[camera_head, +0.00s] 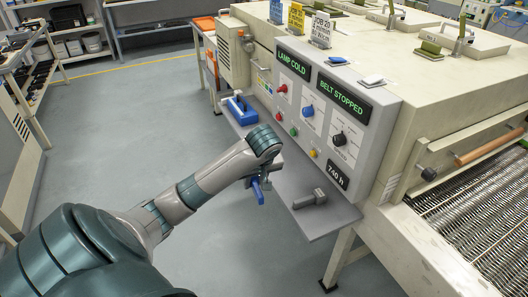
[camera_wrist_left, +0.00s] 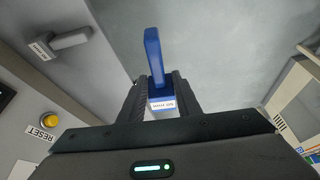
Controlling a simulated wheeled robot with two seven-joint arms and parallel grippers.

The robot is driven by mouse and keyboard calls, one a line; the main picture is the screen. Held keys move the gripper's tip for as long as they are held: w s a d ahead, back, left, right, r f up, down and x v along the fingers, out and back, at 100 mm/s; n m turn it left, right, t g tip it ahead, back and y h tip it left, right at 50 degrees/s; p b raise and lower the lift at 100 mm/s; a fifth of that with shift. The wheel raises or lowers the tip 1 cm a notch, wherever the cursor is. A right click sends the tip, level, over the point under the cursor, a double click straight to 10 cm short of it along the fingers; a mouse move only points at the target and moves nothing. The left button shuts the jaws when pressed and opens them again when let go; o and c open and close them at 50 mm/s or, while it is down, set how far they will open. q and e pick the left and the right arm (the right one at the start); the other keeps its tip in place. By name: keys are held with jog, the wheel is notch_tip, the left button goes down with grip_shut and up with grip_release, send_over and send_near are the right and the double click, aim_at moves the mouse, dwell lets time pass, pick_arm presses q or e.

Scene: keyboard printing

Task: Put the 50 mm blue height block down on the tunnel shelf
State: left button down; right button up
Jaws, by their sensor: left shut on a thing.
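My left gripper (camera_head: 262,183) is shut on the blue height block (camera_head: 258,194), which also shows between the dark fingers in the left wrist view (camera_wrist_left: 154,58). Its long blue handle part sticks out past the fingertips, and a white label sits low between the fingers, too small to read surely. The tunnel shelf (camera_head: 333,221) is a grey ledge below the control panel, also in the left wrist view (camera_wrist_left: 88,82). The block appears just outside the shelf's outer edge, with floor behind it; its height above the shelf is hard to tell. My right gripper is not in view.
A grey block with a handle (camera_head: 310,199) lies on the near part of the shelf. A blue-handled tool (camera_head: 241,108) lies at the far part. The control panel (camera_head: 318,110) with knobs rises behind the shelf. Bare shelf shows around the grey block.

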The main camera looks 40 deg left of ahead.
pick_arm(q)
jog(key=shift+n, duration=0.7)
jog(key=s+a+f, duration=0.2)
jog(key=a, duration=0.1)
jog(key=shift+s+a, duration=0.25)
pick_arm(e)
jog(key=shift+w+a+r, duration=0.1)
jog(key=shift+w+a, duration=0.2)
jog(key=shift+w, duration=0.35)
